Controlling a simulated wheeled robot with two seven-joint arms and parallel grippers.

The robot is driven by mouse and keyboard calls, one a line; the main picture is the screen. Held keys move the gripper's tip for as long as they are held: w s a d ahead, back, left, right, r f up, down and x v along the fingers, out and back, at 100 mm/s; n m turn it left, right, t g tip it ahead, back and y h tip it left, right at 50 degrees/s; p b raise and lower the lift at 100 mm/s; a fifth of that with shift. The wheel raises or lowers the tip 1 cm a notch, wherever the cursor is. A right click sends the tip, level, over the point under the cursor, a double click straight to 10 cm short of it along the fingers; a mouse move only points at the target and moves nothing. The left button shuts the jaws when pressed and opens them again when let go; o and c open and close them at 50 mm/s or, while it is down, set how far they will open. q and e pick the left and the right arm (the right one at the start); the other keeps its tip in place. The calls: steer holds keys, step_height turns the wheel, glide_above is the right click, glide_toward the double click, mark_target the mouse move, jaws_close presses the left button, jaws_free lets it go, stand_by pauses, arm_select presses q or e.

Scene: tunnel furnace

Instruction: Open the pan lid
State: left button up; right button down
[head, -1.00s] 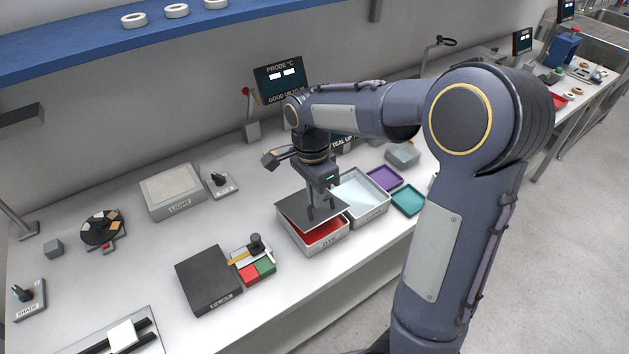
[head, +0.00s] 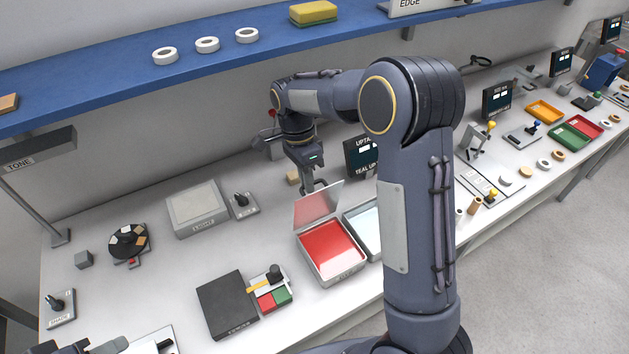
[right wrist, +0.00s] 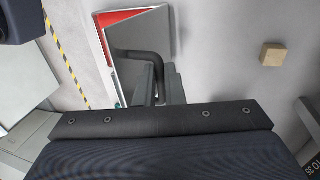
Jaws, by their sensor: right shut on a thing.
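The pan (head: 338,277) is a pale rectangular tray with a bright red inside, on the bench in the middle of the head view. Its grey lid (head: 318,204) stands tilted up at the pan's far edge, so the red inside shows. My right gripper (head: 308,187) is behind the raised lid, shut on the lid's dark bar handle (right wrist: 140,57). In the right wrist view the fingers (right wrist: 158,88) are around the handle, and the lid (right wrist: 150,30) is shiny and reflective. Dark parts at the head view's bottom left corner look like my left arm; its jaws cannot be made out.
A pale-blue tray (head: 362,225) stands right beside the pan, partly hidden by my right arm. A black slab (head: 228,305) and a red-green block holder (head: 272,290) lie to the left. A blue shelf (head: 130,65) runs above the bench. A small wooden block (head: 292,177) lies behind.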

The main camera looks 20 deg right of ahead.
steer(key=shift+w+a+f+g+p, duration=0.1)
steer(key=shift+w+f+g, duration=0.25)
steer(key=shift+w+g, duration=0.4)
steer(key=shift+w+a+f+g+p, duration=0.15)
steer(key=shift+w+f+g, duration=0.2)
steer(key=shift+w+g, duration=0.4)
steer(key=shift+w+d+f+g+p, duration=0.1)
steer(key=shift+w+f+g, duration=0.25)
steer(key=shift+w+g, duration=0.35)
steer(key=shift+a+f, duration=0.1)
steer(key=c, duration=1.5)
jaws_free()
steer(key=shift+w, duration=0.2)
steer(key=shift+r, duration=0.25)
